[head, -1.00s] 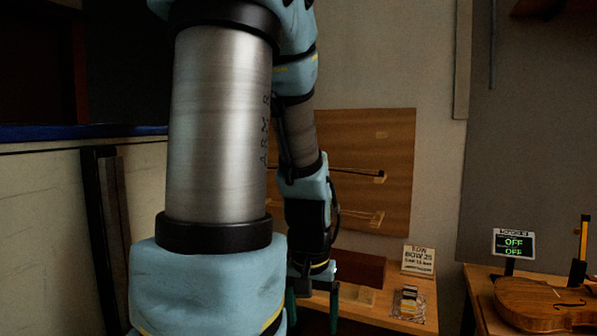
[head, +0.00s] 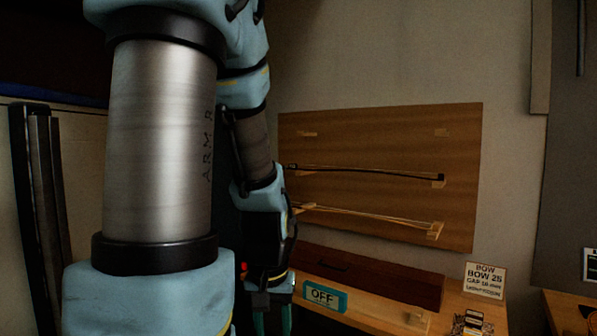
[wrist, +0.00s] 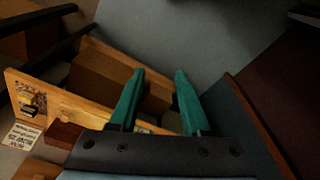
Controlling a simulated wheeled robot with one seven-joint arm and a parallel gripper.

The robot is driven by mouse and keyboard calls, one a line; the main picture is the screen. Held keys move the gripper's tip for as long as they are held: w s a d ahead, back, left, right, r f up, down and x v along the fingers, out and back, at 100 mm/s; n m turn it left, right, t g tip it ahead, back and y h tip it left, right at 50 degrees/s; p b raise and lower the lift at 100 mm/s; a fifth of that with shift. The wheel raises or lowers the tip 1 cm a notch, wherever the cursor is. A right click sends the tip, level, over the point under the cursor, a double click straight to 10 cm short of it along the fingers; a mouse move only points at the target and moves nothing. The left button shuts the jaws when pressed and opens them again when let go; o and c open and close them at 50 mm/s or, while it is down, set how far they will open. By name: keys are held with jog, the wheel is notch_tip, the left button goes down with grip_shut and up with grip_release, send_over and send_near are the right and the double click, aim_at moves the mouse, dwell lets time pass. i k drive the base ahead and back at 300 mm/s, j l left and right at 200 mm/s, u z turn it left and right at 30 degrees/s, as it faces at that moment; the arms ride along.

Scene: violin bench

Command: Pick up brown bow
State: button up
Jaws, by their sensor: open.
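Two bows lie level on pegs of a wooden wall board (head: 455,130) in the head view. The upper bow (head: 365,172) looks dark. The lower bow (head: 365,213) looks lighter brown; the dim light makes the colours hard to tell apart. Their left ends are close to or behind my arm. My gripper (head: 272,318) hangs low, left of the board and below both bows, partly cut off by the frame's lower edge. In the wrist view, my gripper (wrist: 160,73) has its two green fingers apart with nothing between them. No bow can be made out there.
A small striped item (head: 472,324) lies near the card. Another bench (head: 570,308) stands at the right. My arm hides much of the left.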

aim_at(440, 177)
jog(key=i+l+u, duration=0.3)
jog(key=u, duration=0.15)
jog(key=i+l+u, duration=0.25)
jog(key=l+u, duration=0.15)
